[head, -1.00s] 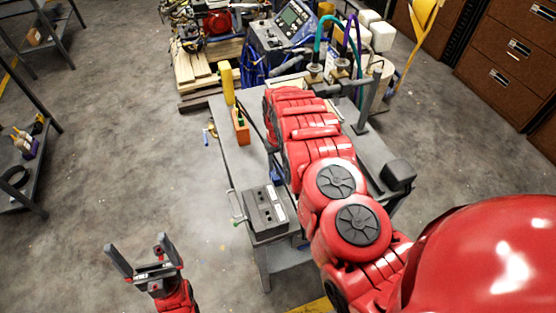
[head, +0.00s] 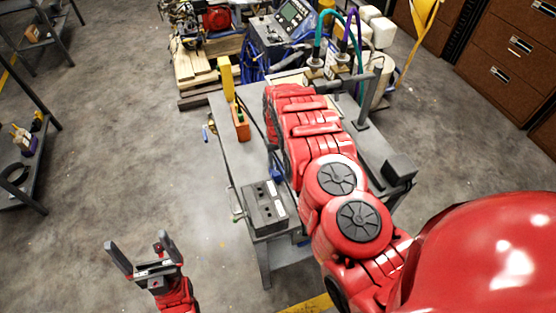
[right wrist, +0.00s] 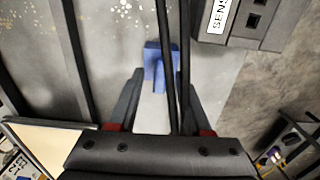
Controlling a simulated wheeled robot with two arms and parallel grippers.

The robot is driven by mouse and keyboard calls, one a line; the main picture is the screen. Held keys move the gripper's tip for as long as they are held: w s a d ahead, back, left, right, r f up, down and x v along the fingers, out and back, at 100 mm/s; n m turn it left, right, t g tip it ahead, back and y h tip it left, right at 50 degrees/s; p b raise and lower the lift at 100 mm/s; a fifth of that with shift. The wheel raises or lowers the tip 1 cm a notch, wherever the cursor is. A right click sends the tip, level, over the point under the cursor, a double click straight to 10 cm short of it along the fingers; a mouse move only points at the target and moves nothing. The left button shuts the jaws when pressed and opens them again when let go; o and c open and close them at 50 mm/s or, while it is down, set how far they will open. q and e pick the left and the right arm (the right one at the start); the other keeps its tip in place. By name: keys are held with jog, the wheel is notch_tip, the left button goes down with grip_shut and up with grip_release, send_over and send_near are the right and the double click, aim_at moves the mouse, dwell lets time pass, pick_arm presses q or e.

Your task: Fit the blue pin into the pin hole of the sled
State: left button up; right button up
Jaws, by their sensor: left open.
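The blue pin (right wrist: 161,66) shows in the right wrist view as a T shape over the grey table top, with black cables crossing in front of it. A small blue part of it shows beside my right arm in the head view (head: 278,177). My right gripper (right wrist: 164,76) is open, its fingers on either side of the pin's stem with gaps visible; I cannot tell their height above it. In the head view my right arm hides that gripper. My left gripper (head: 141,248) is open and empty, left of the table. I cannot make out the sled's pin hole.
A grey sensor box (head: 253,213) sits at the table's near edge. An orange block (head: 240,128) and a yellow post (head: 226,80) stand along its left edge. Black cables (right wrist: 172,50) run past the pin.

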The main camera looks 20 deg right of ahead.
grip_shut()
jog(key=shift+r+p, duration=0.3)
jog(key=shift+r, duration=0.45)
jog(key=shift+r+p, duration=0.7)
jog(key=shift+r, duration=0.6)
jog(key=shift+r+p, duration=0.55)
jog(key=shift+r, duration=0.95)
